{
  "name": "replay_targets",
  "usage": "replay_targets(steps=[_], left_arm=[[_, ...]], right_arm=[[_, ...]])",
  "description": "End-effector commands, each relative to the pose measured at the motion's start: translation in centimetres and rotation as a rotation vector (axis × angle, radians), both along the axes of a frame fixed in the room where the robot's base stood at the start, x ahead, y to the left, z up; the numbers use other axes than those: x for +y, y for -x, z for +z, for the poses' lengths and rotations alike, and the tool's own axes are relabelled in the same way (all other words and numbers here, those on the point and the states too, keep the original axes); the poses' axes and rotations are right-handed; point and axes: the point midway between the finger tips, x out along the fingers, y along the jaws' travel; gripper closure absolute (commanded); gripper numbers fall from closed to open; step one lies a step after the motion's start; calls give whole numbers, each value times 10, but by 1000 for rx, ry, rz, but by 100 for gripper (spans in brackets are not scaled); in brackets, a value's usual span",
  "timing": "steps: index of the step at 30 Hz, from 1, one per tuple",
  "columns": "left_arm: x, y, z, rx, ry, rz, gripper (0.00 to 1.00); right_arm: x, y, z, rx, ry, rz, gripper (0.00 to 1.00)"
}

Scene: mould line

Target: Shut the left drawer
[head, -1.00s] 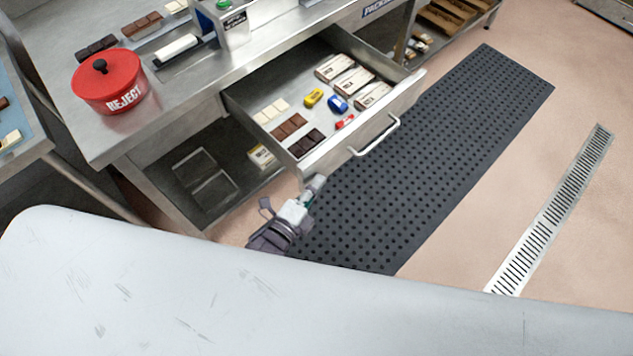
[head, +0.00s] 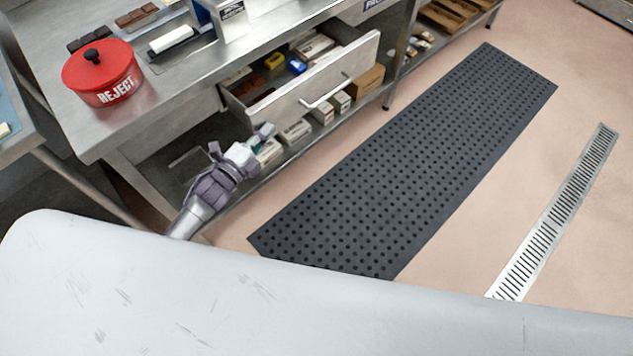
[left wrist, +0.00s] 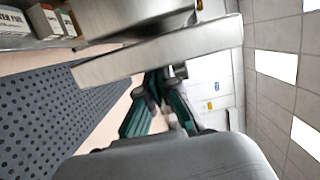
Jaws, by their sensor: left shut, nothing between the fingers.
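The left drawer (head: 325,82) under the steel counter is partly open. My left gripper (head: 264,132) is shut and empty at the lower left end of the drawer front. In the left wrist view the fingers (left wrist: 160,108) meet the grey drawer front (left wrist: 165,52), seemingly against it; exact contact is hidden. My right gripper is not in view.
A red REJECT pot (head: 103,74) stands on the counter (head: 150,112). Boxes (head: 296,131) stand on the shelf below the drawer. A dark perforated mat (head: 400,160) and a floor drain (head: 555,215) lie on the clear floor. A pale surface (head: 200,300) fills the foreground.

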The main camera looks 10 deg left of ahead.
Motion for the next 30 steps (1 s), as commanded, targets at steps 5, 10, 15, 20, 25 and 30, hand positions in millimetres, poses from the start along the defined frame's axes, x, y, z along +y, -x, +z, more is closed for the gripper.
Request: replay_targets(steps=[5,10,15,20,25,30], left_arm=[[38,-27,-5,-2,-7,2,100],[63,-45,-4,-1,-4,1,100],[79,-57,-3,0,-3,0,100],[86,-62,-1,1,0,0,100],[88,-64,-1,1,1,0,100],[88,-63,-1,1,1,0,100]], right_arm=[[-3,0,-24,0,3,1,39],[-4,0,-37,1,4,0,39],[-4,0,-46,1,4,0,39],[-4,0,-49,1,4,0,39],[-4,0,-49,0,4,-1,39],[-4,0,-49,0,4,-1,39]])
